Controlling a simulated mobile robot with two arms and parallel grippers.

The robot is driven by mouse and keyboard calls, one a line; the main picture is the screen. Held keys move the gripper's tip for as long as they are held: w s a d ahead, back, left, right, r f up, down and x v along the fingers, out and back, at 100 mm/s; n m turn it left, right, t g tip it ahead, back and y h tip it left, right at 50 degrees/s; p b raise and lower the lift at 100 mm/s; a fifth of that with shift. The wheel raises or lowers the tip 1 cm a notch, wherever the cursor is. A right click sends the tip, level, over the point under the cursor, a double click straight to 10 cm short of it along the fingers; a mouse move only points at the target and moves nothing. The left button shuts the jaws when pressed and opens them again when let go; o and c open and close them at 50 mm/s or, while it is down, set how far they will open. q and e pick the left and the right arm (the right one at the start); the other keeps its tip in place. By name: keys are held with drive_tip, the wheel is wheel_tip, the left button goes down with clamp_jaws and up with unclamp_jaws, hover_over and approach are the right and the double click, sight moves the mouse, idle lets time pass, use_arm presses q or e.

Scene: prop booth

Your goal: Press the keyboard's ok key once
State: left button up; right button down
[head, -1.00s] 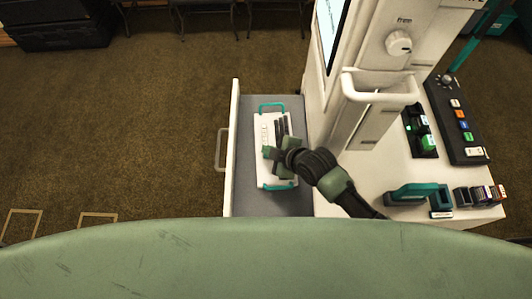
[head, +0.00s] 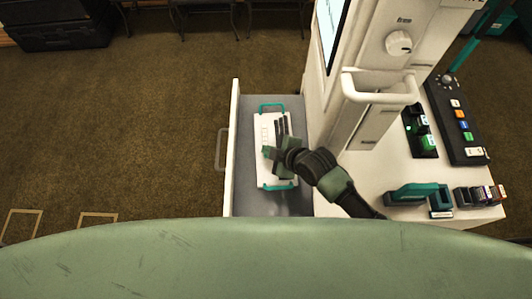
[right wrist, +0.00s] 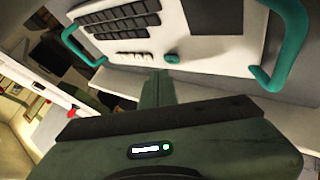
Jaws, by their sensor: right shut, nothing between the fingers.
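The keyboard (head: 265,122) is a white panel with teal handles at both ends, lying in the open drawer. In the right wrist view the keyboard (right wrist: 215,57) shows dark keys, a row of small white keys and one small teal key (right wrist: 170,58). I cannot read an ok label on any key. My right gripper (head: 267,152) is shut and empty over the keyboard's lower half, hiding part of it. In the right wrist view its fingertips (right wrist: 158,75) are just below the teal key; I cannot tell if they touch. My left gripper is out of view.
The drawer (head: 235,150) stands open left of the white cabinet. A white rail handle (head: 380,97) and a knob (head: 398,43) stick out above the counter. A dark button panel (head: 458,120) and small blocks stand at right.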

drive_tip(key=shift+f, duration=0.1)
drive_tip(key=shift+f, duration=0.35)
drive_tip(key=shift+f+b, duration=0.3)
drive_tip(key=shift+f, duration=0.05)
idle(0.4)
idle(0.4)
drive_tip(key=shift+r+p, duration=0.8)
drive_tip(key=shift+p, duration=0.1)
drive_tip(key=shift+r, duration=0.1)
wheel_tip(320, 180, up, 5)
drive_tip(key=p, duration=0.5)
